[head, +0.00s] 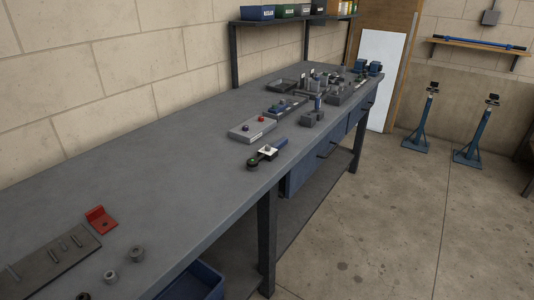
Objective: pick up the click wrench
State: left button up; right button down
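A short wrench-like tool (266,153) with a blue handle, a dark head and a green spot lies near the front edge of the long grey workbench (170,145). A pale square piece sits at its middle; I cannot tell whether it is part of the tool. It looks like the click wrench, but it is too small to be sure. A long blue bar (480,43) lies on a wooden wall shelf at the back right. Neither of my grippers is in view.
A grey block with a red knob (252,130) stands just behind the tool, with several fixtures beyond. A red bracket (100,219), a dark plate (50,263) and small rings (137,254) lie near left. Blue stands (417,130) are on the floor. The bench's middle is clear.

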aim_at(269, 152)
jog(key=i+l+u, duration=0.1)
jog(key=l, duration=0.35)
jog(key=i+l+u, duration=0.1)
jog(key=l, duration=0.4)
jog(key=i+l+u, duration=0.1)
jog(key=i+l, duration=0.15)
jog(key=l, duration=0.25)
jog(key=i+l+u, duration=0.15)
jog(key=l, duration=0.35)
jog(key=i+l+u, duration=0.1)
jog(key=l, duration=0.4)
jog(key=l+u, duration=0.1)
jog(key=l, duration=0.4)
jog(key=i, duration=0.05)
